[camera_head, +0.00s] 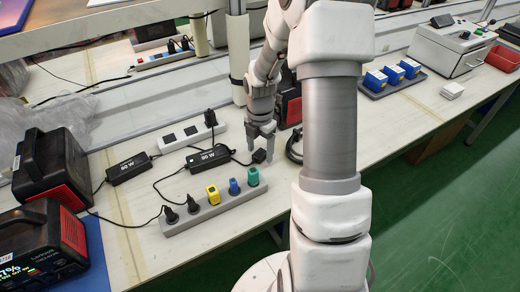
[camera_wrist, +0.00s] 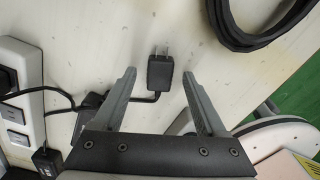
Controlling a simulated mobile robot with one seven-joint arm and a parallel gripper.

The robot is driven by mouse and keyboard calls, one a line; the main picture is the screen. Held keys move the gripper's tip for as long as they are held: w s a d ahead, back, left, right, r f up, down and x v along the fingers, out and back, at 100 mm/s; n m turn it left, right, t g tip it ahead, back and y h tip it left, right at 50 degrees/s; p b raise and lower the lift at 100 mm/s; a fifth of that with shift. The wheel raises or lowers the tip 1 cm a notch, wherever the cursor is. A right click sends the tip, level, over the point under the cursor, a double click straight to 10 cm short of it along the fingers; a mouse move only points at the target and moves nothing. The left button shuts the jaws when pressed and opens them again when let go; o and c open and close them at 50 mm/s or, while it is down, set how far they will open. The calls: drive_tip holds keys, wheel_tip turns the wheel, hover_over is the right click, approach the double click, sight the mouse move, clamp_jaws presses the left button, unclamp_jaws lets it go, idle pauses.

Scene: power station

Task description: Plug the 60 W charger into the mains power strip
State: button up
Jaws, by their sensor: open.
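The right-hand black charger brick (camera_head: 207,158) has a small white label that seems to read 60 W. Its cable leads to a small black plug (camera_head: 259,156) lying on the table. In the wrist view this plug (camera_wrist: 160,73) has two prongs pointing up the picture. My gripper (camera_wrist: 159,72) is open, with a finger on each side of the plug and a gap to both. In the head view my gripper (camera_head: 261,150) is low over the plug. A white strip (camera_head: 180,140) with a black plug at its right end and a grey strip (camera_head: 230,203) stand nearby.
Another black charger (camera_head: 128,168) lies left. The grey strip holds two black plugs and yellow, blue (camera_head: 234,186) and green adapters. A coiled black cable (camera_wrist: 262,30) lies right of my gripper. Black-and-red power units (camera_head: 50,165) stand at far left. Bare tabletop surrounds the plug.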

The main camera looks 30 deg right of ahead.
wheel_tip(320, 180, up, 16)
drive_tip(key=p, duration=0.4)
drive_tip(key=s+a+r+m+t+p, duration=0.2)
drive_tip(key=s+a+r+m, duration=0.4)
drive_tip(key=s+r+m, duration=0.3)
drive_tip(key=s+a+r+m+t+p, duration=0.3)
drive_tip(key=s+a+r+m+p, duration=0.2)
drive_tip(key=s+r+m, duration=0.4)
wheel_tip(320, 180, up, 2)
drive_tip(key=a+m, duration=0.1)
drive_tip(key=m, duration=0.3)
drive_tip(key=shift+s+a+r+m+t, duration=0.2)
drive_tip(key=shift+s+r+m+t, duration=0.05)
drive_tip(key=shift+s+m+t, duration=0.1)
